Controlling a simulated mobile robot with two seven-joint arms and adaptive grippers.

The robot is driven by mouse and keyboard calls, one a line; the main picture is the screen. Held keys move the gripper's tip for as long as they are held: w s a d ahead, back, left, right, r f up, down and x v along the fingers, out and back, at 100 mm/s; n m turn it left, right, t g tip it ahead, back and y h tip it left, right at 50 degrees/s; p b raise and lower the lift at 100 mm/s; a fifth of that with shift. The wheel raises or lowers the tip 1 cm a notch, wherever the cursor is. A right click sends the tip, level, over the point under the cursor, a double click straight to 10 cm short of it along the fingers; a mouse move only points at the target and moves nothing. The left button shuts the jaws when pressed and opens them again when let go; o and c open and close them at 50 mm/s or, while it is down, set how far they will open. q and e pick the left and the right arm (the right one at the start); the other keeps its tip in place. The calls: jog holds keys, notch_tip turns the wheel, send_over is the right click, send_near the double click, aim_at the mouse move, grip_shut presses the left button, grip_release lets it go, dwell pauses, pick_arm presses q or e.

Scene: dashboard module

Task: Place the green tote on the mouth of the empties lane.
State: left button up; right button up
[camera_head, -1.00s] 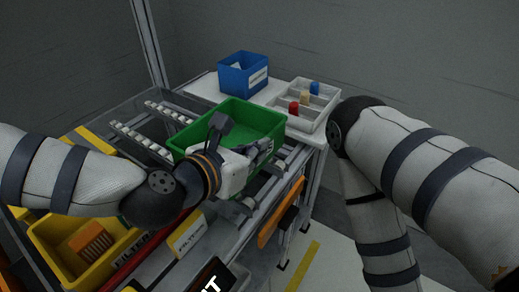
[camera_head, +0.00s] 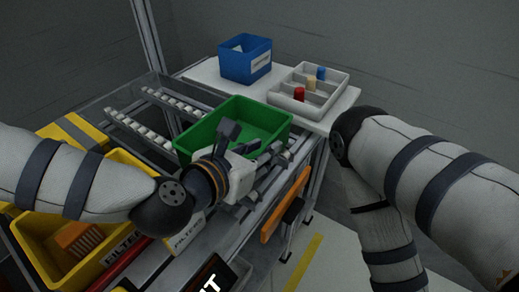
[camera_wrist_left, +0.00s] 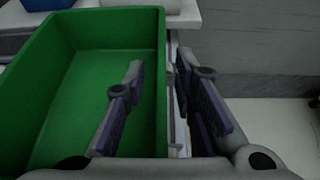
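The green tote (camera_head: 187,150) is an open, empty box in the middle of the head view, level, over the rails of the rack. It fills the left half of the left wrist view (camera_wrist_left: 75,100). My left gripper (camera_head: 248,142) is at its near right side. In the left wrist view my left gripper (camera_wrist_left: 160,75) has one finger inside the tote and one outside, with the side wall between them. The finger contact is partly hidden. Roller tracks (camera_head: 141,131) run to the left of the tote; no label there marks the empties lane. My right gripper is out of view.
A blue bin (camera_head: 238,68) and a white divided tray (camera_head: 285,101) with small coloured pieces stand on the white top behind. Yellow bins (camera_head: 30,232), one with an orange part (camera_head: 78,236), are at the lower left. An orange handle (camera_head: 285,205) is on the rack's right side.

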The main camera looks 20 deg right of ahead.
pick_arm(q)
jog(key=shift+r, duration=0.25)
jog(key=p+v, duration=0.1)
jog(key=v, duration=1.1)
jog(key=shift+f, duration=0.15)
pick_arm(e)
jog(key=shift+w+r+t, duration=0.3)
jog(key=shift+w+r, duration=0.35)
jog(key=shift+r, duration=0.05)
